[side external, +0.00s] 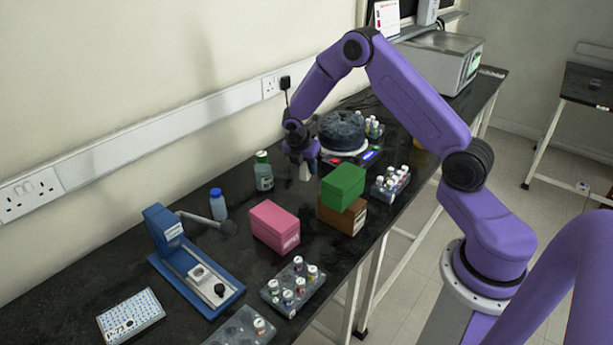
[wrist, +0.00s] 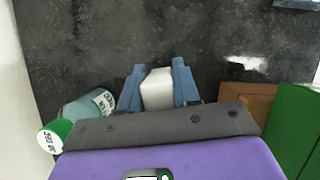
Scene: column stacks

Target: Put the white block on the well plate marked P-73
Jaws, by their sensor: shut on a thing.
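My gripper (side external: 304,165) is at the far part of the black bench, pointing down. In the wrist view its two blue-grey fingers (wrist: 160,86) are shut on the white block (wrist: 158,91), one on each side. The white block (side external: 305,174) shows just below the gripper in the side external view. I cannot tell whether it touches the bench. A white well plate (side external: 130,314) with rows of small blue wells lies flat at the near left of the bench, far from my gripper.
Between gripper and plate stand a pink box (side external: 274,228), a blue bottle (side external: 218,204) and a blue device with a lever (side external: 195,265). A green box (side external: 343,185) sits on a brown box (side external: 342,217). A green-capped bottle (side external: 263,172) is beside my gripper. Vial racks (side external: 293,287) line the front edge.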

